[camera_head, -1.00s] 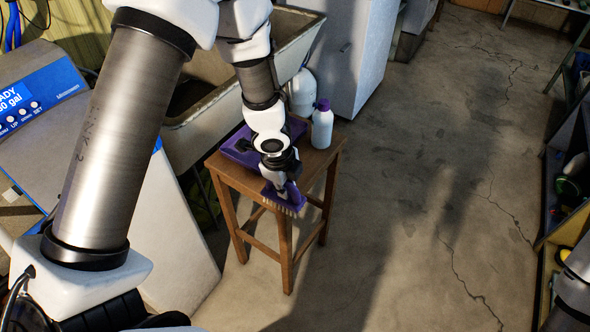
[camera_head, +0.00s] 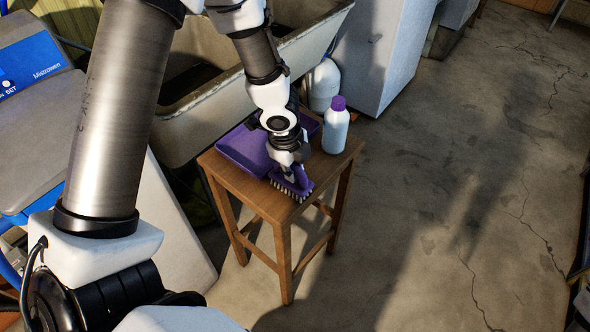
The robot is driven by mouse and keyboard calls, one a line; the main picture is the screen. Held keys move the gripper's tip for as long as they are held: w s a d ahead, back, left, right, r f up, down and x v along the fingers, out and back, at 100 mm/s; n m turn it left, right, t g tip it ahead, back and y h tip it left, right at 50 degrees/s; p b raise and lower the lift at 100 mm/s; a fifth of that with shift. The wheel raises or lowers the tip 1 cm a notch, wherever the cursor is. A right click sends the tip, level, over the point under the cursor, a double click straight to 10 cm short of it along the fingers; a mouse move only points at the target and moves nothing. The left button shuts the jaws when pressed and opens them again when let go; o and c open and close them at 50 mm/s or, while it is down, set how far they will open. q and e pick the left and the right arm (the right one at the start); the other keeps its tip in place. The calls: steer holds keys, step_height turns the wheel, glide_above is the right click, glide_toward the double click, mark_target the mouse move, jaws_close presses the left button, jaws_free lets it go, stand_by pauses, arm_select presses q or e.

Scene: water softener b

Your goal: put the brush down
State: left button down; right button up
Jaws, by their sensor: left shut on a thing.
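The purple brush (camera_head: 297,187) with pale bristles is at the front right part of a wooden stool (camera_head: 238,189). My left gripper (camera_head: 291,172) is shut on the brush from above. The bristles point down and are at or just above the stool top; I cannot tell whether they touch. The gripper hides part of the brush handle. My right gripper is not in view.
A purple dustpan (camera_head: 243,152) lies on the stool behind the brush. A white bottle with a purple cap (camera_head: 336,130) stands at the stool's back right. A stone sink (camera_head: 190,128) is behind. The concrete floor (camera_head: 440,200) at right is clear.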

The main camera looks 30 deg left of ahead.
mark_target(287, 185)
arm_select(q)
steer(key=shift+a+f, duration=0.1)
steer(key=shift+f, duration=0.1)
steer(key=c, duration=1)
jaws_free()
steer(key=shift+c, duration=0.2)
steer(key=shift+r, duration=0.1)
steer(key=shift+r, duration=0.3)
step_height(287, 185, up, 11)
steer(key=s+p, duration=0.2)
steer(key=p, duration=0.5)
steer(key=shift+r+p, duration=0.2)
steer(key=shift+p, duration=0.1)
steer(key=shift+s, duration=0.1)
